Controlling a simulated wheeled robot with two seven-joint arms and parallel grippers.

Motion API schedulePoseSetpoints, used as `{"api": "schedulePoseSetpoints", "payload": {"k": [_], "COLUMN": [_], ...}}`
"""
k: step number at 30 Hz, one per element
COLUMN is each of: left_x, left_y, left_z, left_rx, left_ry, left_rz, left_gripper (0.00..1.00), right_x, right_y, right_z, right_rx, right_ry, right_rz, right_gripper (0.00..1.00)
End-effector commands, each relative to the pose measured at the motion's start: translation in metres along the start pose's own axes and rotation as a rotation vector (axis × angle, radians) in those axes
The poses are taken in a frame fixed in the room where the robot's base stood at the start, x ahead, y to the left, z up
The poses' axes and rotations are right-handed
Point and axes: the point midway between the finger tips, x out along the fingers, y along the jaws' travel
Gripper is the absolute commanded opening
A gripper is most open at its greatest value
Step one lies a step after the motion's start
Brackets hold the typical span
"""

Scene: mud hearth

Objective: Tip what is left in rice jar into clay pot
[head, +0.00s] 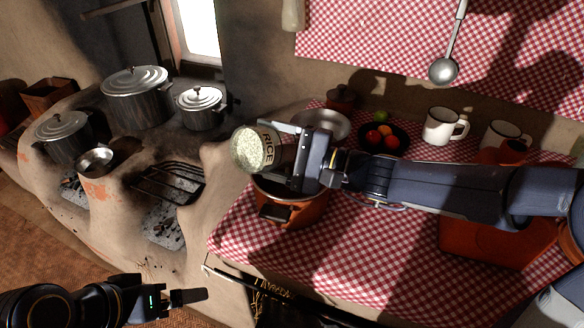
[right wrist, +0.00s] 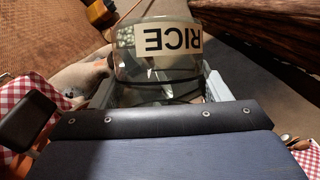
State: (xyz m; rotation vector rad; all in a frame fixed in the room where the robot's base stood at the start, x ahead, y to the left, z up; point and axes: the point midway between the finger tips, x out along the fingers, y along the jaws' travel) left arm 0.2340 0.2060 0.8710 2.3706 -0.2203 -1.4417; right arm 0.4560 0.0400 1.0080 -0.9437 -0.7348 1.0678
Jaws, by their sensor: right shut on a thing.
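The rice jar (head: 257,149) is glass with a cream RICE label, and pale rice shows at its mouth. It is tilted on its side, mouth toward the left, above the clay pot (head: 294,213). My right gripper (head: 291,154) is shut on the jar. In the right wrist view the jar (right wrist: 157,65) sits between the fingers, its label upside down. The clay pot is orange-brown with a dark handle, on the checked cloth, its opening mostly hidden by the jar and gripper. My left gripper (head: 188,296) is low at the left, away from both; its jaw opening is unclear.
A mud hearth (head: 120,180) with lidded metal pots (head: 138,95) and a grate (head: 170,183) stands at the left. Behind my right arm are a fruit bowl (head: 402,137), a metal plate (head: 335,122) and white mugs (head: 441,126). The front of the checked cloth (head: 340,262) is clear.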

Motion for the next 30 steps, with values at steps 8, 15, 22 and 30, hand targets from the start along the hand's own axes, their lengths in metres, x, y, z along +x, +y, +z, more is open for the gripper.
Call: {"api": "schedulePoseSetpoints", "payload": {"k": [8, 15, 22, 30], "left_x": [0.0007, 0.0012, 0.0017, 0.0023], "left_y": [-0.0003, -0.0005, -0.0008, -0.0010], "left_z": [0.0004, 0.0006, 0.0009, 0.0011], "left_rx": [0.000, 0.000, 0.000, 0.000], "left_ry": [0.000, 0.000, 0.000, 0.000], "left_rz": [0.000, 0.000, 0.000, 0.000], "left_gripper": [1.00, 1.00, 1.00, 1.00], "right_x": [-0.0004, -0.0008, -0.0012, -0.0017], "right_y": [-0.0019, -0.0031, -0.0042, -0.0056], "right_z": [-0.0005, -0.0011, -0.0018, -0.0025], "right_rx": [0.017, 0.031, 0.045, 0.062], "right_ry": [-0.003, -0.005, -0.007, -0.009], "right_rz": [-0.009, -0.015, -0.021, -0.028], "right_gripper": [0.35, 0.35, 0.35, 0.35]}}
